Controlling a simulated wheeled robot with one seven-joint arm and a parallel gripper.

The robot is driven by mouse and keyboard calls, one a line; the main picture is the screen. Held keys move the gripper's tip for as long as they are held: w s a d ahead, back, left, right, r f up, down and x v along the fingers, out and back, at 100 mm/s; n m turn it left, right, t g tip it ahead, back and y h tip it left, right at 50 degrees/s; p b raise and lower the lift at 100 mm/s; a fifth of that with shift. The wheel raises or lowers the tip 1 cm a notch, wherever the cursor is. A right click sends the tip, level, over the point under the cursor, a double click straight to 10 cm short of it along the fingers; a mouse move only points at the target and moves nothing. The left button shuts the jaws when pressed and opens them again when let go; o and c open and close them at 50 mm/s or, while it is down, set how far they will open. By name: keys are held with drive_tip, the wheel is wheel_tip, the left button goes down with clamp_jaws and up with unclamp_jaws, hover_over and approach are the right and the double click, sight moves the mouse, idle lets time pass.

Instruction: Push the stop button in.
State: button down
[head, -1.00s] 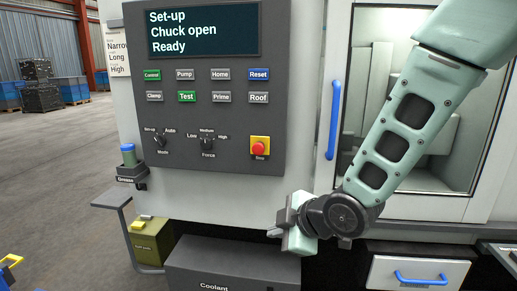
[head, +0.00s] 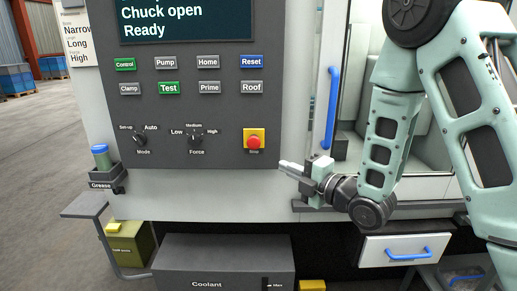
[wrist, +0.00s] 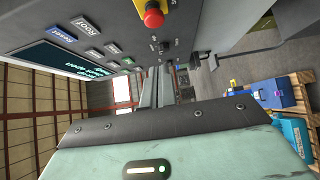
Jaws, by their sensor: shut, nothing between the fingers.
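The stop button (head: 254,142) is a red mushroom knob on a yellow square plate at the lower right of the dark control panel. It stands out from its plate. It also shows at the top of the wrist view (wrist: 153,16). My gripper (head: 284,167) is shut and empty. In the head view its fingertips appear a little below and right of the button, pointing left, with a visible gap between them and the button. In the wrist view the two fingers (wrist: 158,92) lie together, below the button in the picture.
The panel's several push buttons (head: 168,88) and its mode knob (head: 139,138) and force knob (head: 195,136) sit left of and above the stop button. A blue door handle (head: 332,108) is right of the panel. The coolant box (head: 200,262) and a drawer handle (head: 408,254) are below.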

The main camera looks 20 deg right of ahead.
drive_tip(key=shift+w+a+f, duration=0.1)
approach(250, 145)
drive_tip(key=a, duration=0.4)
drive_tip(key=w, duration=0.2)
drive_tip(key=w+d+p, duration=0.1)
drive_tip(key=w, duration=0.2)
drive_tip(key=shift+d+p, duration=0.1)
drive_tip(key=shift+p, duration=0.2)
drive_tip(key=shift+w, duration=0.1)
